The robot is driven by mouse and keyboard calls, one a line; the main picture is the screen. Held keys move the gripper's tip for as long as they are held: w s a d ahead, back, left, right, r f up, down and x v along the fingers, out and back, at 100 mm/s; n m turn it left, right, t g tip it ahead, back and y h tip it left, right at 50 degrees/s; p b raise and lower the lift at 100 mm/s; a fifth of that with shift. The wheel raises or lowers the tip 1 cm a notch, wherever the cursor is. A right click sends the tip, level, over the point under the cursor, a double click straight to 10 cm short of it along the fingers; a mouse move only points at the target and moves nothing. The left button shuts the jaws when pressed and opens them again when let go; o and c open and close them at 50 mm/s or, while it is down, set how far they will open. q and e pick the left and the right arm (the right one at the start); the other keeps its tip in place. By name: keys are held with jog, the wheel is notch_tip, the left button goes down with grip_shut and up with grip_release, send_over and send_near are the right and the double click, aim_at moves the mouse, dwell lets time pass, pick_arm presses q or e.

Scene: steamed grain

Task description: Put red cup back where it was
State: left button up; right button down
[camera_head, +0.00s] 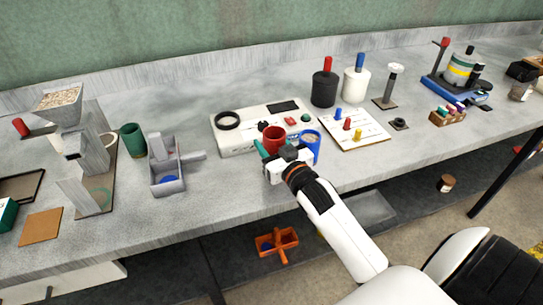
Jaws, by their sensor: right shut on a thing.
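The red cup (272,137) is upright at the front of the white appliance panel, close to a blue cup (310,141). My right gripper (273,151) reaches in from the lower right and is shut on the red cup, with a teal finger at its left side. The gripper body hides the cup's lower part, so I cannot tell whether it touches the surface. My left gripper is out of view.
The white panel (232,142) has a black ring on top. A white board with coloured pegs (372,139) lies to the right. A black canister (323,90) and a white canister (355,86) stand behind. A green cup (133,139) and a grey box (168,180) are left.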

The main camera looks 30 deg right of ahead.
aim_at(271, 154)
jog(key=shift+f, duration=1.7)
jog(key=shift+f, duration=0.15)
jog(key=c, duration=0.6)
grip_release()
jog(key=shift+c, duration=0.2)
jog(key=shift+s, duration=0.15)
jog(key=s, duration=0.8)
jog(key=s+b, duration=0.1)
jog(key=s, duration=0.2)
jog(key=shift+s+a+r, duration=0.2)
jog(key=shift+s+a, duration=0.2)
